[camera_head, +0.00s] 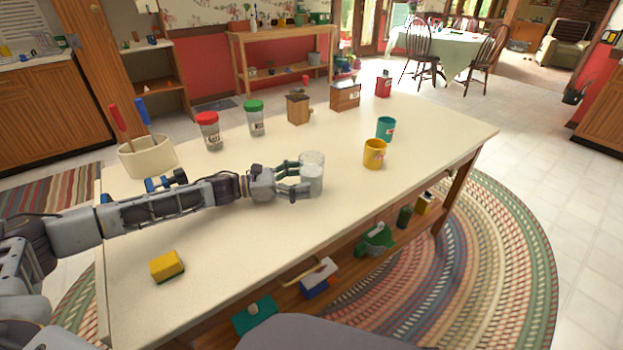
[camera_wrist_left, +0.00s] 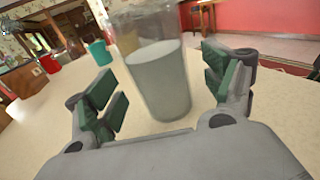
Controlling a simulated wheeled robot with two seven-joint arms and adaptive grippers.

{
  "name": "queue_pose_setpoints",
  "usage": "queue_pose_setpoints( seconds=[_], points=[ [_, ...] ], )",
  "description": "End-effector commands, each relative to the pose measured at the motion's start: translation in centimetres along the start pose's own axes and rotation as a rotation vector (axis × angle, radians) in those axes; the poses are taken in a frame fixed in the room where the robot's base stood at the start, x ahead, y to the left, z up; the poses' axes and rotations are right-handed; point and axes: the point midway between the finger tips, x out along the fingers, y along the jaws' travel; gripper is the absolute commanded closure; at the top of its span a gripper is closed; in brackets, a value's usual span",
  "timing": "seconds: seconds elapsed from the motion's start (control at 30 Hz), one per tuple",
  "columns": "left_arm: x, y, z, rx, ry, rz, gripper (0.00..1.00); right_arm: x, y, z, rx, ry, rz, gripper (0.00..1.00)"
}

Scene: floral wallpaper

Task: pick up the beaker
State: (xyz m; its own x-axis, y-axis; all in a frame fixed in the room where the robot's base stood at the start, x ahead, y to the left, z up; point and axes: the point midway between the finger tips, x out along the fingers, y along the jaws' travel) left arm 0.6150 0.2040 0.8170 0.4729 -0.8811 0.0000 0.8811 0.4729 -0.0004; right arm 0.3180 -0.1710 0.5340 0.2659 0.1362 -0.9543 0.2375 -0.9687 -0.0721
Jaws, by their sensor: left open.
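The beaker (camera_head: 312,174) is clear with a pale, cloudy filling and stands upright on the cream tabletop (camera_head: 225,260). My left gripper (camera_head: 297,179) reaches it from the left in the head view, with its fingers at the beaker's side. In the left wrist view the beaker (camera_wrist_left: 160,78) stands between the two green-padded fingers of my left gripper (camera_wrist_left: 165,92). My right gripper is not in view.
A yellow mug (camera_head: 375,153) and a teal cup (camera_head: 385,128) stand to the right. Red-lidded (camera_head: 209,131) and green-lidded (camera_head: 256,118) jars stand behind the arm. A utensil crock (camera_head: 147,157) is at the left, a yellow sponge (camera_head: 167,266) at the front. The table's right front is clear.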

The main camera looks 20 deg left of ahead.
Motion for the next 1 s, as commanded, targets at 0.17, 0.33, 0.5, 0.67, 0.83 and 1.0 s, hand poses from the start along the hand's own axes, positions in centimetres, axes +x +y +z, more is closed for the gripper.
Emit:
queue_pose_setpoints(
  seconds=[0.17,0.33,0.5,0.67,0.83,1.0],
  points=[
    [1.2,0.2,-0.1,0.001,-0.001,-0.002,0.17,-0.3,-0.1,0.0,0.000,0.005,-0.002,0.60],
    [2.5,0.2,-0.1,0.000,-0.001,0.000,0.17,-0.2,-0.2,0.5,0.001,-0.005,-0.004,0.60],
    [3.1,0.2,-0.1,0.000,-0.001,0.000,0.17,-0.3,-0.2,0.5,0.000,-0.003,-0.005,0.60],
    [3.2,0.2,-0.1,0.000,0.000,0.000,0.17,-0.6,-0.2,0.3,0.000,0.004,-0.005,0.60],
    [3.2,0.2,-0.1,0.000,0.000,0.000,0.17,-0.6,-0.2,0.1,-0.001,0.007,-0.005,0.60],
    [3.2,0.2,-0.1,0.000,0.000,0.000,0.18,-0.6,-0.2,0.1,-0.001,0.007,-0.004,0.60]
  ],
)
